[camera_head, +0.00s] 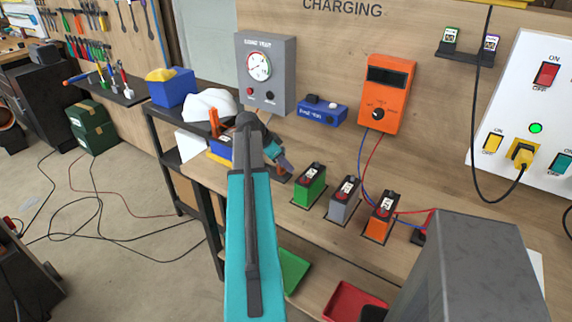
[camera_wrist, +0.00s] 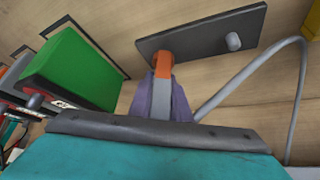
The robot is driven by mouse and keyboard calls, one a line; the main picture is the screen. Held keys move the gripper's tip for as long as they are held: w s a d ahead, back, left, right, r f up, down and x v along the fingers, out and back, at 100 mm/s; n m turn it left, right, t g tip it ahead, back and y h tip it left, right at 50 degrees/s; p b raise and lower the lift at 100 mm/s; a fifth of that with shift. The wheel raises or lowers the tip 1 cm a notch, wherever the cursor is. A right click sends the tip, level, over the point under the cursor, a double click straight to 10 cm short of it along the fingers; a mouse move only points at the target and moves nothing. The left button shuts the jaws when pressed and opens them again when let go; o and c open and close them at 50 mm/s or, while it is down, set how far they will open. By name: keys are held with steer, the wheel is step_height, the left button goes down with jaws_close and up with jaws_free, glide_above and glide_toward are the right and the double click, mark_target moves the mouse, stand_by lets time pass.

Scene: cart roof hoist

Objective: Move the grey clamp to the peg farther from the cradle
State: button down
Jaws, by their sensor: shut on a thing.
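My gripper (camera_wrist: 164,92) shows at the lower middle of the wrist view, shut on a narrow grey clamp (camera_wrist: 160,108). An orange part sits at the clamp's far end, against the near left end of a dark plate (camera_wrist: 190,38). I cannot tell whether it touches the plate. One pale peg (camera_wrist: 233,41) stands bare toward the plate's right end. Any other peg is hidden behind the clamp. In the head view my gripper (camera_head: 279,157) is beyond the end of my teal arm, left of the green battery (camera_head: 311,184); the clamp is not clear there. I cannot make out the cradle for certain.
A grey cable (camera_wrist: 245,82) loops at the clamp's right. A grey battery (camera_head: 343,198) and an orange one (camera_head: 382,217) stand right of the green one. A blue box (camera_head: 322,111) and gauge box (camera_head: 265,75) are behind. A grey block (camera_head: 470,270) fills the lower right.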

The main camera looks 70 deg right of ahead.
steer(key=shift+f, duration=0.4)
steer(key=c, duration=1.6)
jaws_free()
steer(key=shift+o, duration=0.2)
steer(key=b+v, duration=0.3)
steer(key=v, duration=1)
steer(key=shift+w+a+r, duration=0.2)
steer(key=shift+r, duration=0.1)
steer(key=shift+w, duration=0.1)
